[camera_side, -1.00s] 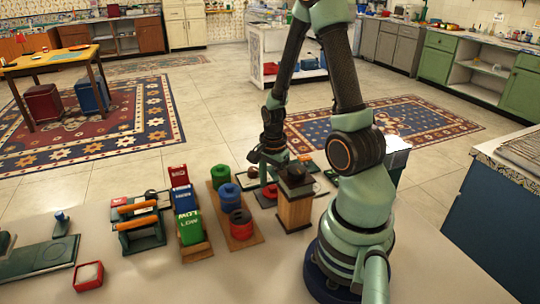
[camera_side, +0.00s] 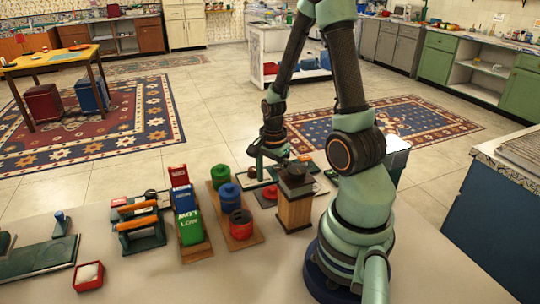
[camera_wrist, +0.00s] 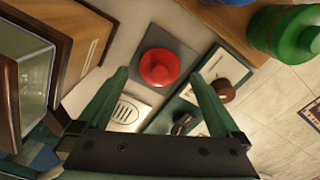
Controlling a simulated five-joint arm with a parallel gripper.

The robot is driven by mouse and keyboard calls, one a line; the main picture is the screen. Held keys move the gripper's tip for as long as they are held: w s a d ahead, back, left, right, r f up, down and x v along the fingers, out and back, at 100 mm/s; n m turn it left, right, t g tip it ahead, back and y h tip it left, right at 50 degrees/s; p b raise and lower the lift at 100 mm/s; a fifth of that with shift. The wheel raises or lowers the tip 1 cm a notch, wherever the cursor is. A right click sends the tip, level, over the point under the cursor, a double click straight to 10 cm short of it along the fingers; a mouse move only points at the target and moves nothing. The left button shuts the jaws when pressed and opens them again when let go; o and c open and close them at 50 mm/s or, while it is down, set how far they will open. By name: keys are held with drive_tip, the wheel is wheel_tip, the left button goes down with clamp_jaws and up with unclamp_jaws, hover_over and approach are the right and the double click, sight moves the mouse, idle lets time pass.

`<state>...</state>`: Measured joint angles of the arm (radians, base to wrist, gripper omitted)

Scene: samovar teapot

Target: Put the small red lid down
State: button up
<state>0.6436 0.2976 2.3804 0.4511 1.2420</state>
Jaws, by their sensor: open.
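The small red lid (camera_wrist: 160,66) rests knob up on a dark grey square pad (camera_wrist: 183,52) in the wrist view. In the side view the lid (camera_side: 269,191) shows as a low red shape left of the wooden box. My gripper (camera_wrist: 160,76) is open and empty, its two green fingers spread to either side of the lid in the wrist view. In the side view my gripper (camera_side: 270,166) hangs above the lid, apart from it.
A wooden box with a dark top (camera_side: 295,207) stands close to the right of the lid. Green (camera_side: 220,174), blue (camera_side: 229,195) and red (camera_side: 241,222) round pieces stand on a board to the left. A tray with a brown knob (camera_wrist: 223,89) lies nearby.

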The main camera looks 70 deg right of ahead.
sight(273, 188)
wheel_tip(273, 188, up, 10)
drive_tip(key=w+a+r+n+t, duration=0.2)
drive_tip(key=a+r+n, duration=0.4)
drive_tip(key=a+n, duration=0.3)
drive_tip(key=w+a+r+n+t, duration=0.2)
drive_tip(key=a+r+n, duration=0.4)
drive_tip(key=a+n, duration=0.3)
drive_tip(key=n+t, duration=0.1)
drive_tip(key=n, duration=0.2)
drive_tip(key=shift+w+n, duration=0.3)
drive_tip(key=shift+w, duration=0.05)
